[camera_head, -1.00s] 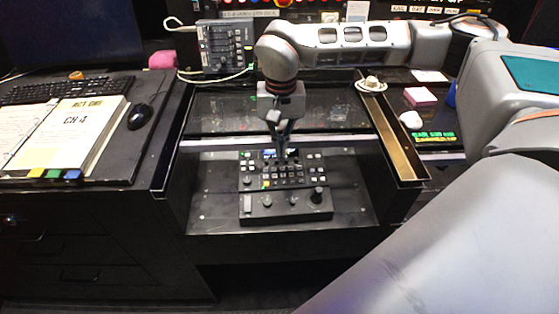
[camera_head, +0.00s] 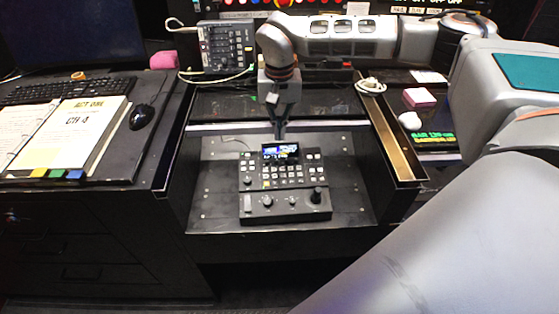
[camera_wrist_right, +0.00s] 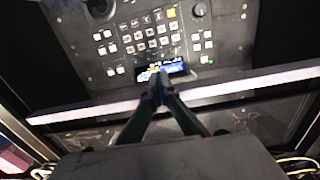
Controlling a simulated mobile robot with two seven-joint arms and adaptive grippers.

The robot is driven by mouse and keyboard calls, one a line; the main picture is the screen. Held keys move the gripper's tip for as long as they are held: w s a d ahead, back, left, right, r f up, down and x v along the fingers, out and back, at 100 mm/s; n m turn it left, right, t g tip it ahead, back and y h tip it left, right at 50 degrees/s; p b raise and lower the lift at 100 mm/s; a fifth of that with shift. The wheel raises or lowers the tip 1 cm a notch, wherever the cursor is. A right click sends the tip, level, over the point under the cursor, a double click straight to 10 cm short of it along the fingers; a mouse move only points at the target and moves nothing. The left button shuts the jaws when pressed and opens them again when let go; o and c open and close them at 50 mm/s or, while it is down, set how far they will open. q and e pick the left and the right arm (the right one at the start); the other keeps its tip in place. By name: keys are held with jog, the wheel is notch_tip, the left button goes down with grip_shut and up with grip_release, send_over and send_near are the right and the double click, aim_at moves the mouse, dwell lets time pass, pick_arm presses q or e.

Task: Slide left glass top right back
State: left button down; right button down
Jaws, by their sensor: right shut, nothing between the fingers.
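The dark glass top (camera_head: 225,106) lies over the rear part of the desk's recessed bay, with its pale front edge running across behind the button panel (camera_head: 285,182). The front edge also shows as a pale strip in the wrist view (camera_wrist_right: 255,83). My right gripper (camera_head: 280,136) points down at the middle of this edge, shut and empty. In the wrist view its fingertips (camera_wrist_right: 158,92) cross the strip and end just beside the panel's small screen. I cannot tell whether they touch the edge. My left gripper is not in view.
A binder (camera_head: 68,135), keyboard (camera_head: 65,90) and mouse (camera_head: 141,117) lie on the left desk. A brass-coloured rail (camera_head: 395,145) borders the bay on the right, with a coiled white cable (camera_head: 370,85) at its back end. A grey mixer (camera_head: 227,47) stands behind the glass.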

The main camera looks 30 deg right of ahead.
aim_at(278, 111)
jog(key=shift+w+d, duration=0.3)
jog(key=shift+w, duration=0.2)
jog(key=shift+w+d, duration=0.3)
jog(key=shift+w, duration=0.2)
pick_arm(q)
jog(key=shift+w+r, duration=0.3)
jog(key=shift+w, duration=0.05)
pick_arm(e)
jog(key=shift+w+d, duration=0.15)
jog(key=shift+w, duration=0.05)
jog(key=shift+w+d+p, duration=0.15)
jog(key=shift+w+d, duration=0.3)
jog(key=shift+w, duration=0.3)
jog(key=shift+w+d+p, duration=0.15)
jog(key=shift+w+d, duration=0.3)
jog(key=shift+w, duration=0.3)
jog(key=shift+w+d, duration=0.45)
jog(key=shift+w, duration=0.25)
jog(key=shift+w+d, duration=0.4)
jog(key=shift+w, duration=0.25)
jog(key=shift+w+d, duration=0.3)
jog(key=shift+w, duration=0.2)
jog(key=shift+w+d, duration=0.3)
jog(key=shift+w, duration=0.2)
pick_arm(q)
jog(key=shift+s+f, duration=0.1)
